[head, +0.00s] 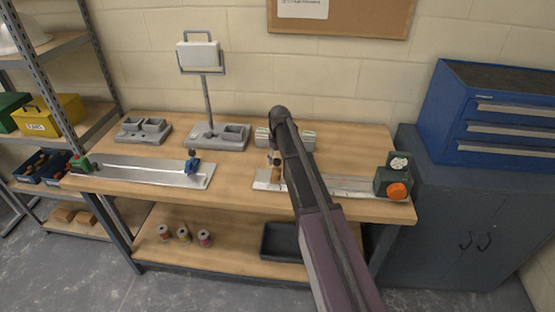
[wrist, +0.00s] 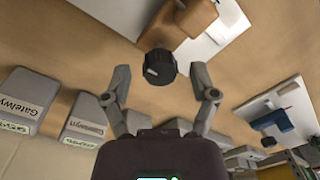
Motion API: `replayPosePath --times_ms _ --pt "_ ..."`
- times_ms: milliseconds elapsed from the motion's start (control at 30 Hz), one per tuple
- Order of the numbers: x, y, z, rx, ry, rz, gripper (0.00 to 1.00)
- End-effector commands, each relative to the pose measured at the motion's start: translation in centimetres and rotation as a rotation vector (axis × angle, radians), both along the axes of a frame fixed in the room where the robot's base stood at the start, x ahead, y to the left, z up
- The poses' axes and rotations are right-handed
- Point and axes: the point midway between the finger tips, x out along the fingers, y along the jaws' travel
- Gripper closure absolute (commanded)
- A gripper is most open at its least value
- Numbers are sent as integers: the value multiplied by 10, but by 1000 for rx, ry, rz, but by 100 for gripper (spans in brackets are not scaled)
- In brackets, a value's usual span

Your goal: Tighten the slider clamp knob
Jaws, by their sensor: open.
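A black round knob (wrist: 159,68) with a white mark sits against a brown slider block (wrist: 185,20) on a pale rail (wrist: 230,25) in the wrist view. My open gripper (wrist: 160,80) has one finger on each side of the knob, with a visible gap on both sides. In the head view the brown slider (head: 276,174) shows on the right rail (head: 345,186), partly behind my arm. My gripper and the knob are mostly hidden there.
A dark green block with an orange knob (head: 396,191) stands at the right rail's end. A left rail (head: 140,168) carries a blue slider (head: 192,162). A blue drawer chest (head: 495,110) is at right.

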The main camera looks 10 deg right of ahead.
Motion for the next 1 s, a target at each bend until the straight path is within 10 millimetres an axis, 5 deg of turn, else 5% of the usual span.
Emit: replayPosePath --times_ms 1000 --pt "1 0 0 0 0 687 24"
